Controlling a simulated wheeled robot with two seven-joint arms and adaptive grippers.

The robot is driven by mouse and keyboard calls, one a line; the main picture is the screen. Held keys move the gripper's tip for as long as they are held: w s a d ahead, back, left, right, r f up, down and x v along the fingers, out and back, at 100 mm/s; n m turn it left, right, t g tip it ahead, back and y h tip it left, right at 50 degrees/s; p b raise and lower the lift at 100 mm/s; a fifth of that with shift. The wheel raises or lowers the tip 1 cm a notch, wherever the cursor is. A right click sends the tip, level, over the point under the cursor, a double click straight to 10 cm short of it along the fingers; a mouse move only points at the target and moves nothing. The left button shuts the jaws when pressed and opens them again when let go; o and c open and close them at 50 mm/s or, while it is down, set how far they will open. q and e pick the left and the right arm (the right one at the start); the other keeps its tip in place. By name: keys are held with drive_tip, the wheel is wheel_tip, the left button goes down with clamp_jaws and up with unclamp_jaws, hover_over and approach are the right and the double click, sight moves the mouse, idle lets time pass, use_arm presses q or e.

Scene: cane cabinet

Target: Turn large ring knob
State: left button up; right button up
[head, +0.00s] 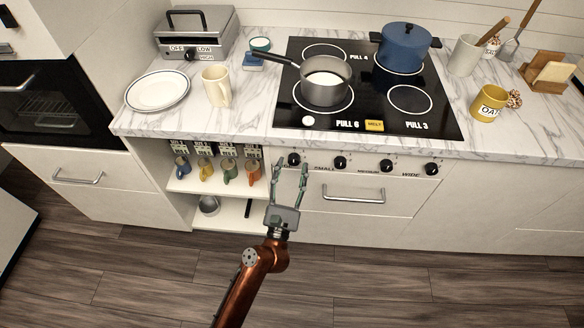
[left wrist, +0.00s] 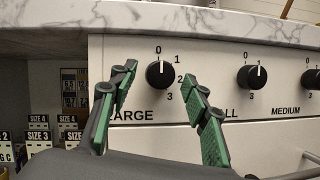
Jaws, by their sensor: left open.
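The large ring knob (head: 294,160) is the leftmost black knob on the cabinet front below the cooktop. In the left wrist view the knob (left wrist: 160,74) sits above the partly hidden word LARGE, with its white mark pointing up near 0. My left gripper (head: 291,165) is open, its fingers pointing up at the panel. In the left wrist view the green-padded fingertips of the gripper (left wrist: 158,78) appear on either side of the knob, with a visible gap to each side. I cannot tell how far they are from the panel. My right gripper is not in view.
More knobs (left wrist: 251,77) run to the right along the panel. The marble countertop edge (left wrist: 220,22) overhangs above. A grey pot (head: 325,92) stands on the cooktop.

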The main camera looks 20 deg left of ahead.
use_arm(q)
drive_tip(key=shift+w, duration=0.25)
drive_tip(key=c, duration=1.1)
